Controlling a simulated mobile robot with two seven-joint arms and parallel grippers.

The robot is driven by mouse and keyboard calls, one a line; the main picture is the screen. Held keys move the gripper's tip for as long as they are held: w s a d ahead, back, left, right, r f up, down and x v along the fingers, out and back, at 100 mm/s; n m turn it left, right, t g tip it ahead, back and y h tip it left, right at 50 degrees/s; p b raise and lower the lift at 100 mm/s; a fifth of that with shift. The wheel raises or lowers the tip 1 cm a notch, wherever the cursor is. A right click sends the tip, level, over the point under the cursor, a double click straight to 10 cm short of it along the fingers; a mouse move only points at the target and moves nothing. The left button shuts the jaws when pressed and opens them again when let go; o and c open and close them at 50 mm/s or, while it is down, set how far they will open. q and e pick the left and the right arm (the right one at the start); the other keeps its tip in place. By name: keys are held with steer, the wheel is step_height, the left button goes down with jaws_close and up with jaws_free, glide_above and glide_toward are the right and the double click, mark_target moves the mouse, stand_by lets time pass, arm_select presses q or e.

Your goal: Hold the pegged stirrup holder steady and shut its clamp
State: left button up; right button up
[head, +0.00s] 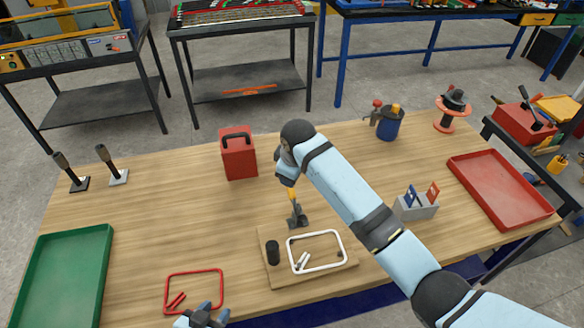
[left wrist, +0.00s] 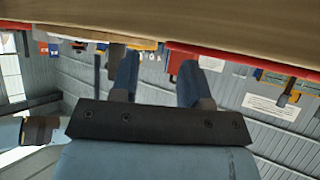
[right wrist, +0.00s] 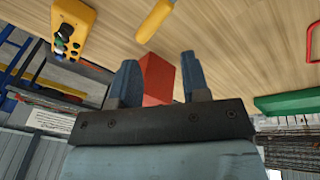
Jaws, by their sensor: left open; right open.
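The stirrup holder is a wooden board (head: 340,279) near the table's front middle. A white stirrup (head: 342,246) lies on it with short white pieces inside, beside a black cylinder (head: 272,252). The clamp (head: 298,216) stands at the board's back edge with its yellow handle (head: 292,194) pointing up. In the right wrist view a yellow grip (right wrist: 155,18) shows beyond the fingers. My right gripper (right wrist: 158,62) is open and empty; in the head view its arm reaches above and behind the clamp. My left gripper (head: 201,318) is open at the front edge, left of the board.
A red stirrup (head: 193,272) lies left of the board, just behind my left gripper. A red box (head: 238,155) stands behind the clamp. A green tray (head: 65,275) is at left, a red tray (head: 500,190) at right. A grey holder (head: 416,207) stands right of my right arm.

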mark_target(270, 252)
arm_select(q)
steer(key=shift+o, duration=1.4)
steer(key=shift+s+f, duration=0.1)
steer(key=shift+s, duration=0.1)
steer(key=w+d+r+m+h, duration=0.1)
steer(key=w+r, duration=0.1)
steer(key=w+d+r+m+h, duration=0.1)
steer(key=w+d+r, duration=0.1)
steer(key=w+d+r+m+h, duration=0.1)
steer(key=r+h, duration=0.1)
steer(key=shift+w+d, duration=0.15)
steer(key=shift+w, duration=0.25)
steer(key=shift+w+a+r+m+g+h, duration=0.85)
steer(key=shift+r+m+g+h, duration=0.75)
steer(key=shift+r+m, duration=0.75)
steer(key=x, duration=1.3)
steer(key=shift+w+d+r, duration=0.15)
steer(key=shift+d+r, duration=0.05)
steer(key=shift+d, duration=0.15)
